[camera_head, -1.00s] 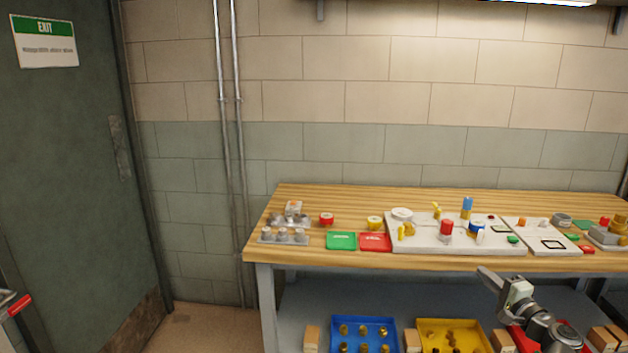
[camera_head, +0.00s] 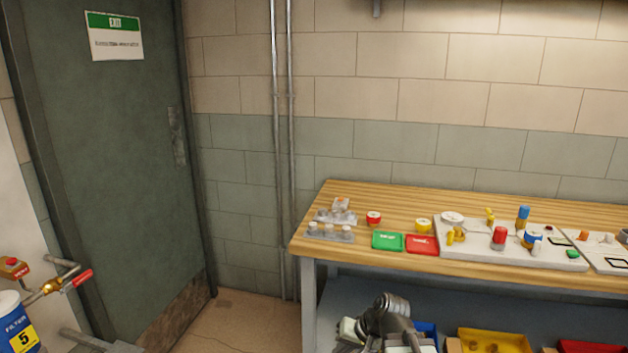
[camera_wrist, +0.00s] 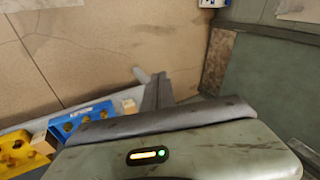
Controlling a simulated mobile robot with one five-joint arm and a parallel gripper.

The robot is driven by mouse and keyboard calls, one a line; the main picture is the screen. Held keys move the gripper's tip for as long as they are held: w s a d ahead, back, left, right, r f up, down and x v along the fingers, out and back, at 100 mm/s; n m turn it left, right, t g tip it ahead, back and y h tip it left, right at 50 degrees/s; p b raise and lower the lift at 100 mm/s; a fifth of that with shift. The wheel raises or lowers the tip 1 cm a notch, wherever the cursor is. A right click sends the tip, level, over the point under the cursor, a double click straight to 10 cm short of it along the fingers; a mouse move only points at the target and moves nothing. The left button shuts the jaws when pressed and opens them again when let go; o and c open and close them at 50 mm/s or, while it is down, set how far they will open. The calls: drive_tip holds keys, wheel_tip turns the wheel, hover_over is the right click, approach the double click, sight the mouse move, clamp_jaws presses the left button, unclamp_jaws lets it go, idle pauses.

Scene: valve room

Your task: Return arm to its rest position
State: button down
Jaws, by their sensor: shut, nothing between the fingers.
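My arm (camera_head: 392,318) is folded low in front of the bench in the head view, below the tabletop edge and beside the bench's left leg. The pale body of my gripper (camera_head: 350,329) is at its left side, and its fingers are hard to make out there. In the wrist view my gripper (camera_wrist: 158,91) shows as narrow dark fingers close together beyond a dark bar and a pale green housing. It is shut with nothing held. The floor and door lie beyond it.
The wooden bench (camera_head: 375,201) carries a green tray (camera_head: 387,241), a red tray (camera_head: 422,245) and a white fixture board (camera_head: 470,249). A yellow bin (camera_head: 494,341) is on the lower shelf. A blue filter canister (camera_head: 15,322) and valve pipes stand left. Floor before the door (camera_head: 120,150) is clear.

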drive_tip(key=s+d+f+g+h, duration=0.3)
drive_tip(key=s+d+h, duration=0.2)
drive_tip(key=d, duration=0.4)
wheel_tip(320, 180, up, 15)
drive_tip(key=p, duration=1.5)
drive_tip(key=shift+s+d+n, duration=0.4)
drive_tip(key=shift+s+d, duration=0.05)
drive_tip(key=shift+f, duration=0.1)
